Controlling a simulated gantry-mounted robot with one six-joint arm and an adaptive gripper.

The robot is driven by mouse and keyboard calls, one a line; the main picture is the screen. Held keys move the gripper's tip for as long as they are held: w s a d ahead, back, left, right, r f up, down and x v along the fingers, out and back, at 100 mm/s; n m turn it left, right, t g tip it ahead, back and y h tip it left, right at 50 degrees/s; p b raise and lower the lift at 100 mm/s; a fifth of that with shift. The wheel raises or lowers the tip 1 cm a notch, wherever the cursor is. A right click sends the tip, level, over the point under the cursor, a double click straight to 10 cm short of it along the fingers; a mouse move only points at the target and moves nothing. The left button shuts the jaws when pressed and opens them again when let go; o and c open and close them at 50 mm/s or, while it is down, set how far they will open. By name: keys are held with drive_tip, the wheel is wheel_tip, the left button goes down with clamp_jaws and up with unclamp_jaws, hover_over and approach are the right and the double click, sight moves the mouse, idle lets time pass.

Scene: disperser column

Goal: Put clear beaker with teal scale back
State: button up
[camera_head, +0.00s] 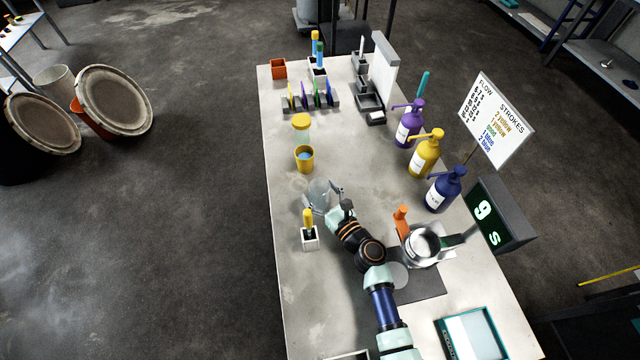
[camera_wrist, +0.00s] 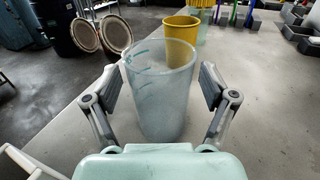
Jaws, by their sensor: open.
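The clear beaker with the teal scale (camera_wrist: 160,95) stands upright on the table in the wrist view, between the two fingers of my gripper (camera_wrist: 163,88). The fingers are open, with a gap on each side of the beaker. In the head view the beaker (camera_head: 319,192) is at the left part of the table, with my gripper (camera_head: 322,200) around it. A faint round mark (camera_head: 299,185) shows on the table just left of the beaker.
A yellow cup (camera_head: 304,158) stands just behind the beaker. A white block with a yellow-handled tool (camera_head: 309,235) is close in front. Purple, yellow and blue pump bottles (camera_head: 442,190) line the right side. A metal pot (camera_head: 423,243) stands at front right.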

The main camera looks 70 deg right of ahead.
wheel_tip(320, 180, up, 8)
drive_tip(key=shift+r, duration=0.25)
idle(0.4)
drive_tip(key=w+a+r+n+t+y+p, duration=0.1)
drive_tip(key=w+a+r+n+y+p, duration=0.55)
drive_tip(key=a+r+n, duration=0.55)
drive_tip(key=w+a+r+n+y+p, duration=0.3)
drive_tip(key=w+a+r+n+p, duration=0.4)
drive_tip(key=a+r+n+p, duration=0.45)
drive_tip(key=s+a+r+n+g+p, duration=0.1)
drive_tip(key=s+a+r+n+p, duration=0.2)
drive_tip(key=a+r+n+p, duration=0.2)
drive_tip(key=s+a+r+n+g+p, duration=0.2)
drive_tip(key=a+r+n+p, duration=0.3)
drive_tip(key=a+r+n, duration=0.7)
drive_tip(key=shift+s+a+r+n+p, duration=0.15)
drive_tip(key=shift+s+a+n+p, duration=0.2)
drive_tip(key=shift+s+a+n, duration=0.65)
drive_tip(key=shift+w+d+y, duration=0.2)
drive_tip(key=shift+y, duration=0.05)
